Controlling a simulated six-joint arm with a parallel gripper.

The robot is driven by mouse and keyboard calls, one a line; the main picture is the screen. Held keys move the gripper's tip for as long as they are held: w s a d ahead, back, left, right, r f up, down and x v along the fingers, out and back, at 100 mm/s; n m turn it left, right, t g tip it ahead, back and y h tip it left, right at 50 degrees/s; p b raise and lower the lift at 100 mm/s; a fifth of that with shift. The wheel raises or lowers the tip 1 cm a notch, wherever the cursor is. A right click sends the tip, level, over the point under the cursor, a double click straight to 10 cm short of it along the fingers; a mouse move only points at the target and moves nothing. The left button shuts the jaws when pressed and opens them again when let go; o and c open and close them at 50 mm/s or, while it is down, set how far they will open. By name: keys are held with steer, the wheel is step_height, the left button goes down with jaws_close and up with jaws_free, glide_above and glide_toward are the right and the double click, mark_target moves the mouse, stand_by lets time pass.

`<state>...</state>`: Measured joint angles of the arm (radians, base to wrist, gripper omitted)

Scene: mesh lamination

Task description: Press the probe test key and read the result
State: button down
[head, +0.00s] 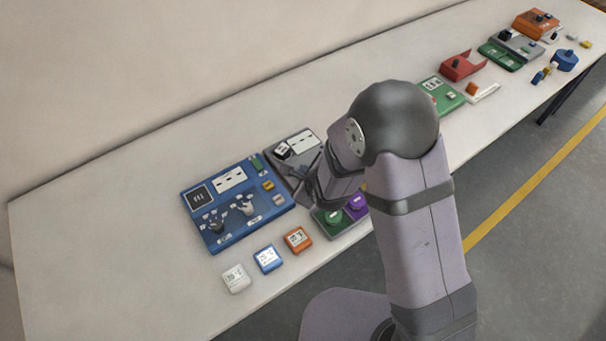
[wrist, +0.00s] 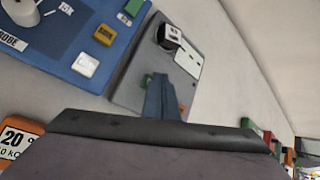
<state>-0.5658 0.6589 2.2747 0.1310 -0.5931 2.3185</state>
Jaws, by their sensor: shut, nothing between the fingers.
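The blue board (head: 270,212) lies on the table in the head view, with a dark screen (head: 199,196) showing small pale marks I cannot read. Black and white probe-like parts (head: 246,208) stand on it. Its right side carries a green key (head: 257,163), a mustard key (head: 267,185) and a white key (head: 278,199). The wrist view shows the mustard key (wrist: 105,35) and white key (wrist: 86,64); I cannot tell which is the test key. My gripper (wrist: 160,84) is shut and empty, over the grey board (wrist: 128,90), right of the keys. It is partly hidden behind my arm in the head view (head: 302,182).
White (head: 235,278), blue (head: 267,259) and orange (head: 298,240) blocks lie in front of the blue board. A green-and-purple knob unit (head: 333,218) sits beside my wrist. More devices, including a red one (head: 462,65), stand farther right. The table's left end is clear.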

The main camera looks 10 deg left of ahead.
steer(key=shift+f+b, duration=0.5)
steer(key=shift+b, duration=0.05)
stand_by(0.5)
steer(key=shift+r, duration=0.2)
steer(key=shift+r+p, duration=0.6)
steer(key=shift+r, duration=0.15)
steer(key=shift+r, duration=0.15)
step_height(320, 180, up, 5)
steer(key=p, duration=0.3)
stand_by(0.4)
steer(key=shift+f, duration=0.2)
stand_by(0.5)
